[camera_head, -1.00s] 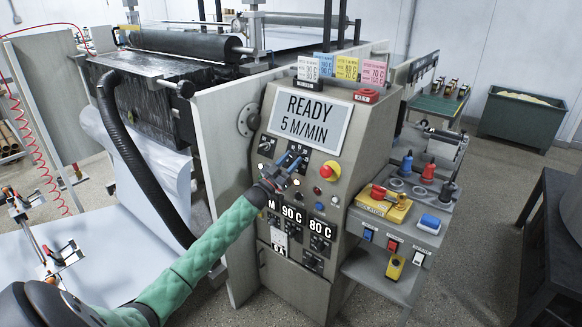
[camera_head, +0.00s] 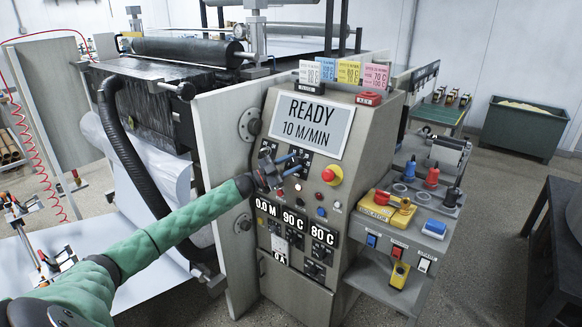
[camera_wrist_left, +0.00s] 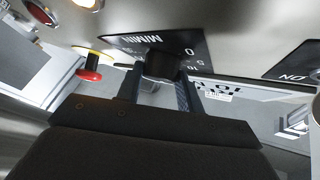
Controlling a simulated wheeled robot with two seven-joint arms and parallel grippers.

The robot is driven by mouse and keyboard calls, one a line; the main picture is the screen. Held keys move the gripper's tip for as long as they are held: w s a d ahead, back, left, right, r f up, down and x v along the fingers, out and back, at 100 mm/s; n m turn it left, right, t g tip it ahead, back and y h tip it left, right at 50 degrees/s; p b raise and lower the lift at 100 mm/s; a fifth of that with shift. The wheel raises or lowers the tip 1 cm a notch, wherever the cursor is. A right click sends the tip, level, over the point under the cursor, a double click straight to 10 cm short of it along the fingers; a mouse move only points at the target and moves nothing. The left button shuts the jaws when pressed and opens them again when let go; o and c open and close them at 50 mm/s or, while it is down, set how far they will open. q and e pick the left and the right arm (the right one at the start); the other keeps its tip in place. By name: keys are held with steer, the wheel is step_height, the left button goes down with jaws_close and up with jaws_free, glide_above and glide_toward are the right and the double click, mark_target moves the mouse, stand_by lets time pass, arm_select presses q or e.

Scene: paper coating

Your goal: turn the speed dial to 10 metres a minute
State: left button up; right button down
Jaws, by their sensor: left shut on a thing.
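The black speed dial (camera_wrist_left: 163,66) sits on a dark plate marked M/MIN with 0, 5 and 10 in the left wrist view. My left gripper (camera_head: 293,163) is at the control panel, shut on this dial, with one finger on each side of it. In the head view the dial is largely hidden by the gripper. The display (camera_head: 310,124) above reads READY, 10 M/MIN. My right gripper is not in view.
A red stop button on a yellow collar (camera_head: 331,173) is close to the right of the gripper. Readouts below show 0.0 M, 90 C and 80 C. A side shelf with a yellow isolator box (camera_head: 380,212) stands right. A black hose (camera_head: 125,150) hangs left.

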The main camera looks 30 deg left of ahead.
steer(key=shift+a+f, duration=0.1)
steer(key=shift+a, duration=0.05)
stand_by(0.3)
arm_select(q)
steer(key=o, duration=1)
steer(key=shift+s+a+f+b, duration=0.25)
steer(key=shift+s+a+b, duration=0.1)
steer(key=shift+s, duration=0.1)
steer(key=shift+b+v, duration=0.8)
steer(key=shift+v, duration=2.45)
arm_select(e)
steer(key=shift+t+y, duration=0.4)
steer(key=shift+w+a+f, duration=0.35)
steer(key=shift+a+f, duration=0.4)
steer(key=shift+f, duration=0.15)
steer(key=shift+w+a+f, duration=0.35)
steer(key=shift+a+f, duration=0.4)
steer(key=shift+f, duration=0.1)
arm_select(q)
steer(key=shift+a+r, duration=0.1)
